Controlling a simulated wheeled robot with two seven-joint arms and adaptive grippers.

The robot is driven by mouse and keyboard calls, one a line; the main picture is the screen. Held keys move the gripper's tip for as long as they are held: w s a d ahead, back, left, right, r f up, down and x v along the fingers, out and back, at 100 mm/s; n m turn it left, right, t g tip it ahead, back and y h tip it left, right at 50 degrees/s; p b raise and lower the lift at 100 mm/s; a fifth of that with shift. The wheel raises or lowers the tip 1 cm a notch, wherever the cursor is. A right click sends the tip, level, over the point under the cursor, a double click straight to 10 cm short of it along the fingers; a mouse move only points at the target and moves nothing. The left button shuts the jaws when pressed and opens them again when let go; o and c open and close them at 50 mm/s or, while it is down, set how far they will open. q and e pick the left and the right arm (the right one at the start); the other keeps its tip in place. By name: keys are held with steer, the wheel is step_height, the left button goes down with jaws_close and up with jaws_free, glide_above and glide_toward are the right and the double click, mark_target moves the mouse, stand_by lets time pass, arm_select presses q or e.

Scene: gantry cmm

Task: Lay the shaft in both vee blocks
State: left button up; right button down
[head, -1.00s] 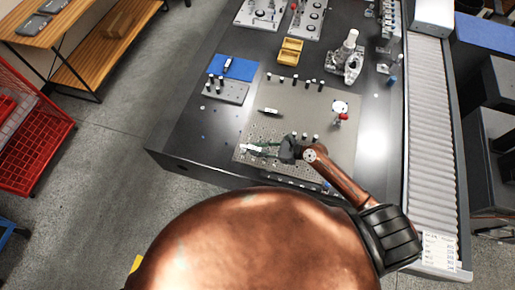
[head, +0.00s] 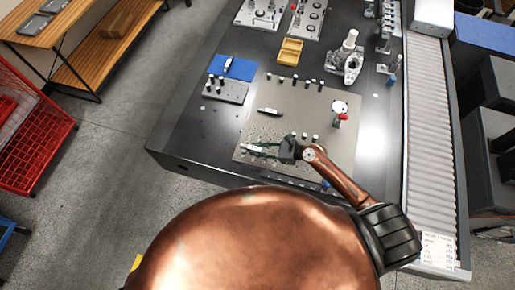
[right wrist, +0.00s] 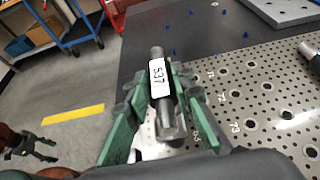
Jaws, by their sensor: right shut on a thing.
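The shaft (right wrist: 162,92) is a grey metal cylinder with a white label reading 537. My right gripper (right wrist: 158,98) is shut on it, with a green finger on each side. In the head view the right gripper (head: 266,150) holds the shaft (head: 252,148) over the near left part of the perforated plate. I cannot make out the vee blocks, or whether the shaft touches anything below. My left gripper (right wrist: 40,148) shows small at the left of the right wrist view, over the floor, with its fingers apart.
The perforated plate (head: 338,135) lies on a dark table. Another labelled dark part (head: 269,112) lies on it, with short posts and a red-topped item (head: 341,118) nearby. A blue mat (head: 240,70) and yellow tray (head: 290,52) are farther back. A roller conveyor (head: 430,150) runs along the right.

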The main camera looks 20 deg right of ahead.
steer(key=shift+f+b, duration=0.3)
steer(key=shift+f, duration=0.3)
steer(key=c, duration=1.6)
jaws_free()
steer(key=shift+f, duration=0.15)
steer(key=shift+s+d, duration=0.1)
steer(key=v, duration=1.1)
steer(key=shift+s+d+r, duration=0.15)
steer(key=shift+d+r, duration=0.1)
steer(key=shift+r, duration=0.05)
